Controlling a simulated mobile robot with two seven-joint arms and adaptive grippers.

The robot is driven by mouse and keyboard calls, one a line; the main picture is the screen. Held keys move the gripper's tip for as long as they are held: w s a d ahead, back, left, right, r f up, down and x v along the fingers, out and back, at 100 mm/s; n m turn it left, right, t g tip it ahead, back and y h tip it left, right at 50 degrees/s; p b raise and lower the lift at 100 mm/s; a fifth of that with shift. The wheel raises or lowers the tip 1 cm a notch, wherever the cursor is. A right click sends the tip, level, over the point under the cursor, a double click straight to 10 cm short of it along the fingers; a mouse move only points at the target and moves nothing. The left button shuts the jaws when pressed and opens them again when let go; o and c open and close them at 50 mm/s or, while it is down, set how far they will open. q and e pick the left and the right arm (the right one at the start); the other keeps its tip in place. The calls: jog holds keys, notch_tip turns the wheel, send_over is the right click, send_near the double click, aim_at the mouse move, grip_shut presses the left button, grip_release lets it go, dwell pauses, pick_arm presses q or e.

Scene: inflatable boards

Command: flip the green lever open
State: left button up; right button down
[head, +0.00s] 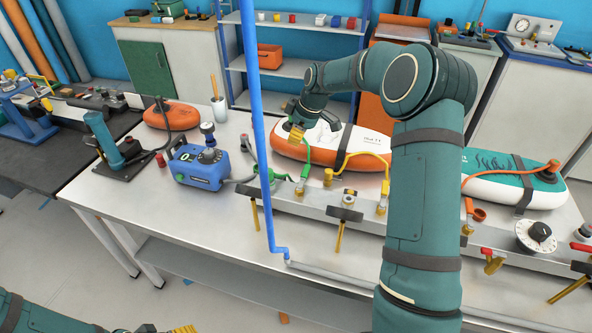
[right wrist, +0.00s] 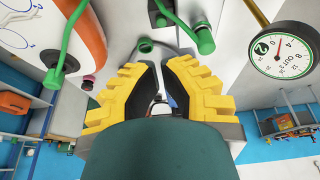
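On the metal manifold, green fittings (head: 268,176) sit at its left end, next to a green hose (head: 305,168) that rises to the orange and white board (head: 345,148). I cannot clearly tell which green part is the lever in the head view.
A blue pump (head: 200,168) stands left of the manifold. A blue pole (head: 259,120) crosses the view in front of the table. A yellow hose (head: 367,157) and a teal board (head: 515,182) are to the right. A gauge (right wrist: 283,55) is near the gripper.

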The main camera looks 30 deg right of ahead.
aim_at(304, 177)
jog(key=b+x, duration=0.1)
jog(key=x, duration=1.1)
pick_arm(q)
jog(key=shift+w+d+f, duration=0.1)
jog(key=shift+f, duration=0.8)
pick_arm(e)
jog(key=s+d, duration=0.3)
jog(key=shift+r, duration=0.4)
